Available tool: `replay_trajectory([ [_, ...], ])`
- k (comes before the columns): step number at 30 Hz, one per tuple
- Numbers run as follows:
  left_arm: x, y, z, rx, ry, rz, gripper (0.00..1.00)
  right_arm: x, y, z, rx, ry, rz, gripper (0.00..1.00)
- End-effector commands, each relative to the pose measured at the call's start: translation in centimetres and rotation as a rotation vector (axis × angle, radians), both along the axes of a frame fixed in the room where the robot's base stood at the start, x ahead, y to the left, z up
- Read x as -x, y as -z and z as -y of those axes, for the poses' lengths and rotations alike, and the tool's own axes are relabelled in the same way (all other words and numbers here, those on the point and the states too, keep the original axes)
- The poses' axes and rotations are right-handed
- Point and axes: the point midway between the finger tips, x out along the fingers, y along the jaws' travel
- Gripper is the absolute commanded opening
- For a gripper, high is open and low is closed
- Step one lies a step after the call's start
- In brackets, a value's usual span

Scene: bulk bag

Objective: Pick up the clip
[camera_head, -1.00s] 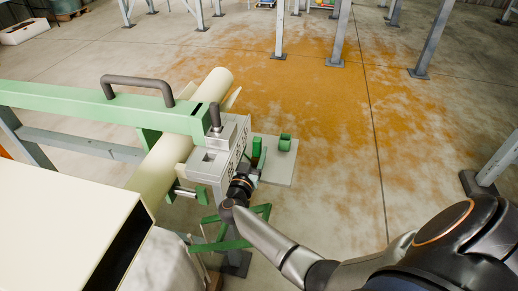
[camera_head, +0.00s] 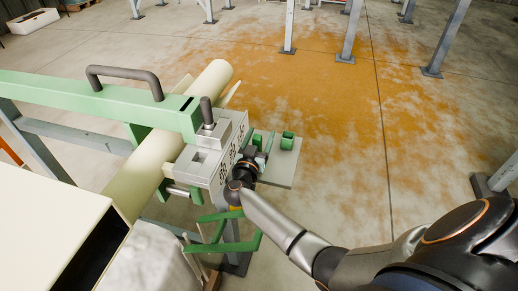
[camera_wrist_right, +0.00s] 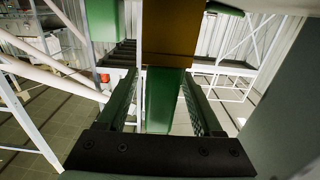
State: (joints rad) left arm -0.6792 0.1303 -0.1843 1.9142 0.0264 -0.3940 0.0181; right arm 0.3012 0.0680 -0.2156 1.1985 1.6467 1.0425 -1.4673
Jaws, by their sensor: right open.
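A small grey plate (camera_head: 283,172) sticks out from the side of a metal block, with green clip-like pieces on it. One green clip (camera_head: 257,138) stands near the block, partly hidden by my right gripper (camera_head: 258,152). A second green piece (camera_head: 288,141) stands farther right on the plate. In the right wrist view, my right gripper (camera_wrist_right: 163,95) is open, with one finger on each side of a green piece (camera_wrist_right: 165,110). I cannot tell whether the fingers touch it. My left gripper is not in view.
A metal block (camera_head: 222,160) with a dark lever stands left of the plate. A green beam (camera_head: 90,104) with a handle and a cream tube (camera_head: 150,175) lie left of it. A green bracket (camera_head: 228,247) is below. The rust-stained floor at right is open.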

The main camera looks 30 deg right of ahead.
Motion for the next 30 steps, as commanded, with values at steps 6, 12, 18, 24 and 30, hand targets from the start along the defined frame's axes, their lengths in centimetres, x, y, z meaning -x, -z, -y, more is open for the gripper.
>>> replay_trajectory([
  [6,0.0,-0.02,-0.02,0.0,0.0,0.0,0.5,-0.02,-0.06,-0.01,0.001,0.0,0.001,0.64],
  [12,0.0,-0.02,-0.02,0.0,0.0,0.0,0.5,-0.01,-0.06,-0.01,0.001,0.0,0.001,0.42],
  [18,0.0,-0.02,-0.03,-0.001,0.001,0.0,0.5,-0.02,-0.05,-0.01,0.001,0.0,0.001,0.19],
  [24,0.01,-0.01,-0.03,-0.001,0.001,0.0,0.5,-0.01,-0.04,-0.01,0.0,0.0,0.0,0.0],
  [30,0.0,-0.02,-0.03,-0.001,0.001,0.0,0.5,-0.01,-0.03,-0.01,0.0,0.0,0.0,0.0],
])
